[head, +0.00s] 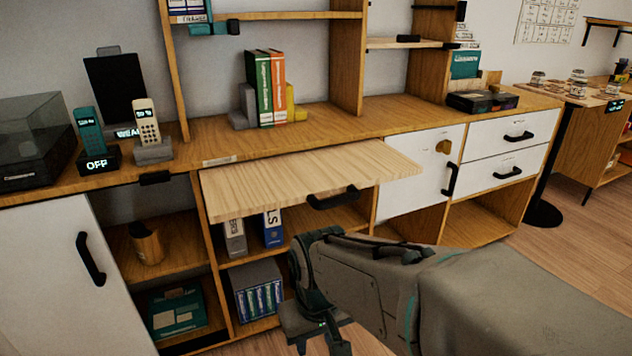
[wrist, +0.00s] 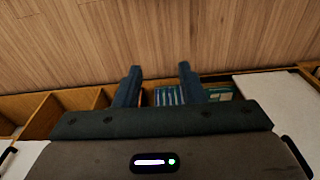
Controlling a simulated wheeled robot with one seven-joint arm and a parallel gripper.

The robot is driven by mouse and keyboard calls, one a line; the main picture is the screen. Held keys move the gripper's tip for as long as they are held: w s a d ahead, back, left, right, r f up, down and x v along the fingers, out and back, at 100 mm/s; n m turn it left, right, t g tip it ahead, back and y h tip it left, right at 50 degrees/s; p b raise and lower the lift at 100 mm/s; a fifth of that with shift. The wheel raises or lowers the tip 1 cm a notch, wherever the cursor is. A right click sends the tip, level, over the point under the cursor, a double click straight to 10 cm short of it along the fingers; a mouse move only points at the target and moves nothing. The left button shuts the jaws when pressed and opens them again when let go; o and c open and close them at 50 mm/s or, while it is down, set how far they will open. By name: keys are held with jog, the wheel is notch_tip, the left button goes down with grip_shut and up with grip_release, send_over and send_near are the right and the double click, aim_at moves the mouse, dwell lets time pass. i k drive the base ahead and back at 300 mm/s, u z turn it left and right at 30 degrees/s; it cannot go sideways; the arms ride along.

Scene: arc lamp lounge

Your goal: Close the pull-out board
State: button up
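The pull-out board (head: 290,185) is a pale wooden shelf sticking out from under the cabinet's worktop in the head view. A black handle (head: 333,198) is on its front edge. My gripper (head: 318,340) is low in front of the cabinet, below the board and apart from it, partly cut off by the bottom edge. In the wrist view my gripper (wrist: 159,68) has its two dark fingers spread with nothing between them. The board cannot be made out in the wrist view.
Green and orange books (head: 265,88) stand on the worktop above the board. Binders (head: 272,228) and a grey box (head: 257,288) sit on shelves below it. A white door (head: 418,175) is right of the board, and another white door (head: 65,270) is at left. Wooden floor lies in front.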

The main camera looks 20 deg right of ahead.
aim_at(247, 188)
jog(key=z, duration=0.45)
jog(key=i, duration=0.5)
jog(key=z, duration=1.15)
jog(key=k, duration=0.6)
jog(key=u, duration=1.05)
jog(key=i, duration=0.5)
jog(key=z, duration=0.05)
